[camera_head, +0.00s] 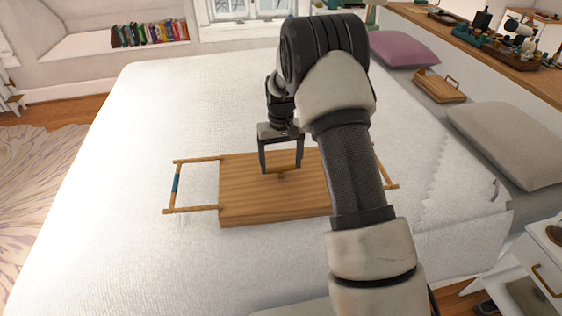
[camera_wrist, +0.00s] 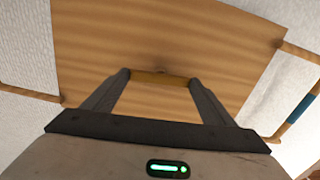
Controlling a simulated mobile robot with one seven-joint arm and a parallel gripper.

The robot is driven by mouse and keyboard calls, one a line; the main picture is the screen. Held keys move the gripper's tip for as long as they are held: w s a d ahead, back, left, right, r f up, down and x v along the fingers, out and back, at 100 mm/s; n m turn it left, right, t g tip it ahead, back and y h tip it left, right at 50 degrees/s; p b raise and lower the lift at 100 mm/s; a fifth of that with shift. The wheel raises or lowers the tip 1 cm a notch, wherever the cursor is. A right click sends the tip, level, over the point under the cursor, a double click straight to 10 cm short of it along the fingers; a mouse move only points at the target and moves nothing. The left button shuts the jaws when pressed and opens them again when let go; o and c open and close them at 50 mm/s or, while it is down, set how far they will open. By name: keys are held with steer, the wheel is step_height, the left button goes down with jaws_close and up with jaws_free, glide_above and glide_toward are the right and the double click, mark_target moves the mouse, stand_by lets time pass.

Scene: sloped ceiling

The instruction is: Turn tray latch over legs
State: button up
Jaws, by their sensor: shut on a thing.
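The wooden tray (camera_head: 245,190) lies on the white bed, its flat board facing up; it fills much of the wrist view (camera_wrist: 220,45). Folding legs of thin wooden rods stick out at its left (camera_head: 176,185), with a blue band, and at its right (camera_head: 389,172). The latch (camera_wrist: 160,79), a small wooden bar, sits on the board near its middle. My gripper (camera_head: 281,171) is over the board, its two fingers shut on the two ends of the latch. In the wrist view my gripper (camera_wrist: 160,76) spans the bar. My arm hides the tray's right part in the head view.
The white bed (camera_head: 120,150) is clear to the left of the tray. A purple pillow (camera_head: 402,49), a wooden box with a handle (camera_head: 440,86) and a grey pillow (camera_head: 510,135) lie at the right. A shelf with small items (camera_head: 500,40) runs behind them.

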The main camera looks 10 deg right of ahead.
mark_target(281, 168)
steer(key=shift+m, duration=0.6)
steer(key=o, duration=1)
steer(key=shift+o, duration=0.2)
steer(key=shift+r, duration=0.15)
step_height(281, 168, up, 17)
steer(key=p, duration=0.2)
steer(key=shift+r, duration=0.15)
